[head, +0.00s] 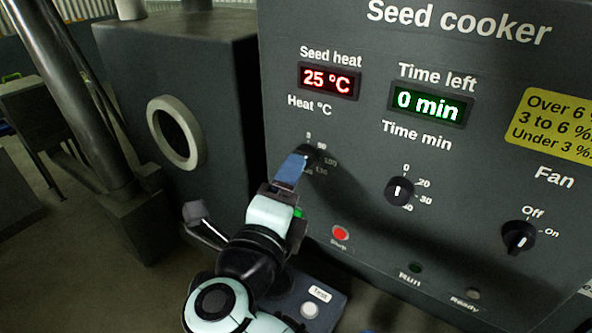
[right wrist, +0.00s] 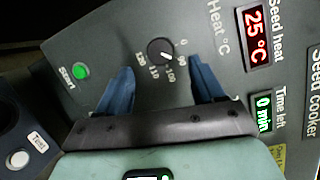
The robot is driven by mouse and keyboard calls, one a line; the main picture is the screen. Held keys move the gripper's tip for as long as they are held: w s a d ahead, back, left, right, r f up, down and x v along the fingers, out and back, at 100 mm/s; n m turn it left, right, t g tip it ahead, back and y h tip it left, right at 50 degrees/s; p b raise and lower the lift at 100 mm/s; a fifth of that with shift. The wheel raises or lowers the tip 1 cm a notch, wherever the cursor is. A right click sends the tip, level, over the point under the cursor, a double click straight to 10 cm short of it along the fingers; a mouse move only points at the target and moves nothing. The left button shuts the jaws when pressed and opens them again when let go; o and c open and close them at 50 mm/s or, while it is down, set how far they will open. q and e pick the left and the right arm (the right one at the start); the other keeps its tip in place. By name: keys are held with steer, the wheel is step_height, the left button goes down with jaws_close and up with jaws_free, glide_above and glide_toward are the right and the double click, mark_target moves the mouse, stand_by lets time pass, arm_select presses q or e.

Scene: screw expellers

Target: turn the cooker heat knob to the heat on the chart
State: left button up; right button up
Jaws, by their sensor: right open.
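The heat knob (head: 308,152) is a black dial under "Heat °C" on the grey seed cooker (head: 350,200), partly hidden by my gripper in the head view. In the right wrist view the knob (right wrist: 161,52) shows whole, its white mark pointing roughly toward 90. My right gripper (right wrist: 163,72) is open, its blue fingers on either side of the knob's line, the knob just ahead of the tips; contact cannot be told. It also shows in the head view (head: 295,165). The yellow chart (head: 556,125) lists moisture bands; its heat values are cut off. My left gripper is out of view.
The seed heat display (head: 328,80) reads 25 °C and the time display (head: 429,104) 0 min. The time knob (head: 399,190), fan knob (head: 519,236) and red button (head: 340,233) sit nearby. A green button (right wrist: 80,71) lies left of the fingers in the wrist view.

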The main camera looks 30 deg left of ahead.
steer(key=v, duration=0.8)
stand_by(0.4)
